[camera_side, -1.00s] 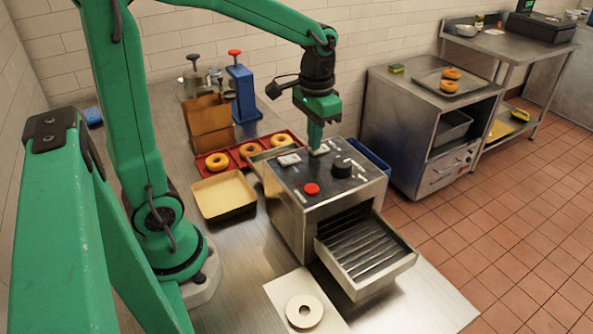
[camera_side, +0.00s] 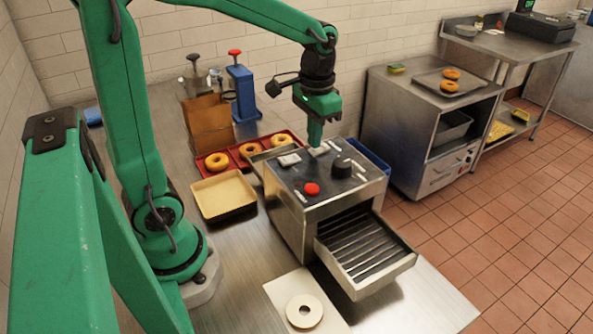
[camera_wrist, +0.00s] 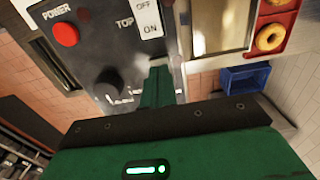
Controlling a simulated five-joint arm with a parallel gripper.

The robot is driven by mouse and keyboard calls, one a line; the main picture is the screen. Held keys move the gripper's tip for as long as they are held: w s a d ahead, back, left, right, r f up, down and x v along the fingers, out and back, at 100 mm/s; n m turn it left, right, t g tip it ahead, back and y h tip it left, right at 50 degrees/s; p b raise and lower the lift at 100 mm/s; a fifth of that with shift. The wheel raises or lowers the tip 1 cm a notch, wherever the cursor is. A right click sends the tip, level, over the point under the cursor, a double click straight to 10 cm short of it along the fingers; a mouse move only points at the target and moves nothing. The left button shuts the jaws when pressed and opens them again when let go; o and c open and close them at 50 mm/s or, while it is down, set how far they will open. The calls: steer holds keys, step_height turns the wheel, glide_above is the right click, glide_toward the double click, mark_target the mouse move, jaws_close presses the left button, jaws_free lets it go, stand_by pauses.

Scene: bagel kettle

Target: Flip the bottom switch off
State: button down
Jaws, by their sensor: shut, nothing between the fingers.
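The steel conveyor toaster (camera_side: 292,222) has a dark control panel on top with a red power button (camera_side: 312,189), a black knob (camera_side: 341,168) and white switches. One white switch (camera_side: 289,160) is at the panel's left; the wrist view shows the switch marked TOP (camera_wrist: 149,20), with OFF and ON lettering. A second pale switch (camera_side: 322,150), seemingly the bottom one, is at my fingertips and partly hidden by them. My gripper (camera_side: 314,146) is shut and empty, pointing down at this switch. In the wrist view my fingers (camera_wrist: 160,72) cover that spot, so the switch's position cannot be told.
A red tray (camera_side: 232,166) with bagels and a tan-filled tray (camera_side: 224,195) lie left of the toaster. A blue bin (camera_side: 372,162) stands behind it at right. A slatted chute (camera_side: 366,252) sticks out in front.

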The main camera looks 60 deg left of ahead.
steer(key=shift+r, duration=3)
steer(key=t, duration=0.6)
glide_toward(313, 151)
steer(key=s+d, duration=0.3)
steer(key=s, duration=0.3)
steer(key=shift+r, duration=0.4)
